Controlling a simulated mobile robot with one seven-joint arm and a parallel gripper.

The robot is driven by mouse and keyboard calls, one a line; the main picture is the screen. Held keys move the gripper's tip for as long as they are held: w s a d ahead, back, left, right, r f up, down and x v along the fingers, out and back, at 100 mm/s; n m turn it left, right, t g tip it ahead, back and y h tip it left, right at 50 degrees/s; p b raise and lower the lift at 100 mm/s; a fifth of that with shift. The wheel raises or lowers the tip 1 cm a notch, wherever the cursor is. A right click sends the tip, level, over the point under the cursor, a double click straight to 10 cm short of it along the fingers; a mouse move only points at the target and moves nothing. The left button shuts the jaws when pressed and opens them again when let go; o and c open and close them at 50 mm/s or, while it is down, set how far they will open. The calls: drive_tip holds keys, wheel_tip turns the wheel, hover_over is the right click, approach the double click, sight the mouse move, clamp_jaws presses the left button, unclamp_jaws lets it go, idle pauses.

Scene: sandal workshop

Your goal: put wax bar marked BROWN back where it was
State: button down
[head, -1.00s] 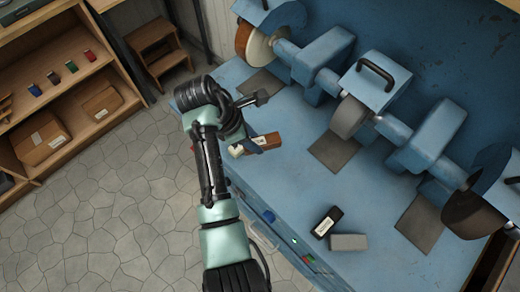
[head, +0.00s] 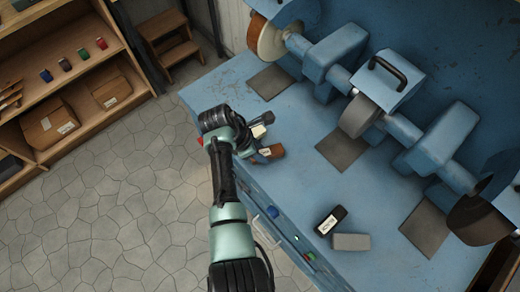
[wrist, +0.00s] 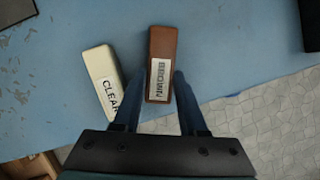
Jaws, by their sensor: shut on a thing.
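The brown wax bar (wrist: 162,47) has a white label reading BROWN. It sits between the two fingers of my gripper (wrist: 157,92) in the wrist view, and my gripper is shut on it. In the head view the brown bar (head: 272,152) shows at the bench's left end, partly hidden by my gripper (head: 252,146). I cannot tell whether it touches the bench. A cream wax bar marked CLEAR (wrist: 101,68) lies just left of it, slightly tilted against it, in the wrist view.
A black labelled bar (head: 330,220) and a grey block (head: 351,242) lie on the blue bench (head: 300,185) near its front edge. Grinding wheels (head: 360,115) and dark mats (head: 342,151) line the back. A shelf (head: 75,70) with several small coloured items stands at left.

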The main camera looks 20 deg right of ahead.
drive_tip(key=shift+f, duration=0.1)
drive_tip(key=shift+c, duration=2.2)
unclamp_jaws()
